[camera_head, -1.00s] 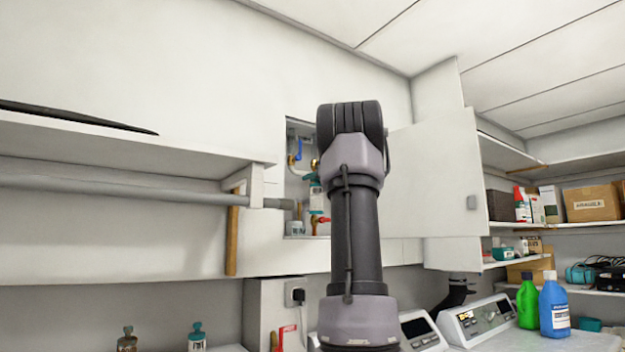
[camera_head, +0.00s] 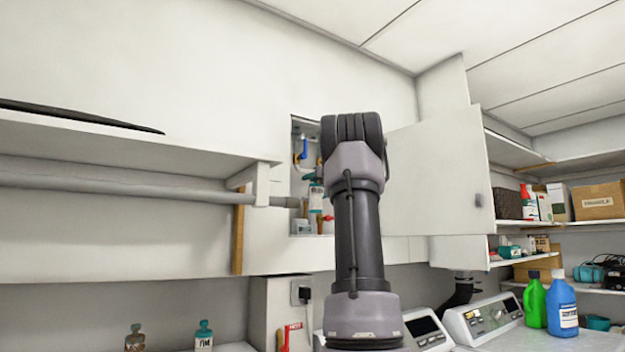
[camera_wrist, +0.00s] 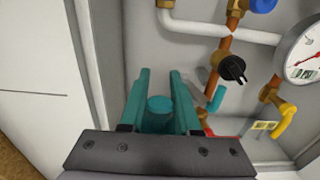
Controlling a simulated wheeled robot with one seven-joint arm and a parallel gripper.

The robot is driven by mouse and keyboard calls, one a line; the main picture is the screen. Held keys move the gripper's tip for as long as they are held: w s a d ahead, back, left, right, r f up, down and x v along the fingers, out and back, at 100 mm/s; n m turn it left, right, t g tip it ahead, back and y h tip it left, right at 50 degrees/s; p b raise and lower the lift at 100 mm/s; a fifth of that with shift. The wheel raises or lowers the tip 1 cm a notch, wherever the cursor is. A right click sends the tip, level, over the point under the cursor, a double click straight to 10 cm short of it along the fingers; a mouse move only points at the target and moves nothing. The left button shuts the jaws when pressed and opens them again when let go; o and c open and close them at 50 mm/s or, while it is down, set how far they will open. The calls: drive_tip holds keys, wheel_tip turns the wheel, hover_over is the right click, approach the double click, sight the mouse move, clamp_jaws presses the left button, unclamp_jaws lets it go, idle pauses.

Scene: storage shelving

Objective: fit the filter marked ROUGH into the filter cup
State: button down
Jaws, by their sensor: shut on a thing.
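My gripper (camera_wrist: 157,84) has teal fingers and is shut on a teal-topped cylinder (camera_wrist: 159,104), which looks like a filter seen from above. In the head view a cylinder with a white label (camera_head: 316,198) shows below teal parts inside the open wall cabinet, left of my arm; it appears to be the held filter, and its mark is too small to read. A greyish, clear cup-like part (camera_head: 300,227) sits low in the cabinet, probably the filter cup. My arm hides much of the cabinet. I cannot tell whether filter and cup touch.
The cabinet door (camera_head: 440,175) stands open on the right. Pipes, a black knob (camera_wrist: 232,68), a gauge (camera_wrist: 303,57) and a yellow-handled valve (camera_wrist: 283,118) crowd the cabinet. A brownish bottle-like item (camera_head: 135,338) and a teal labelled one (camera_head: 204,335) stand at lower left.

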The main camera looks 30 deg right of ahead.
drive_tip(key=shift+w, duration=5.55)
wheel_tip(320, 180, down, 7)
drive_tip(key=shift+r, duration=0.15)
drive_tip(key=c, duration=0.5)
unclamp_jaws()
drive_tip(key=shift+c, duration=0.2)
drive_tip(key=s, duration=1)
drive_tip(key=shift+s, duration=0.4)
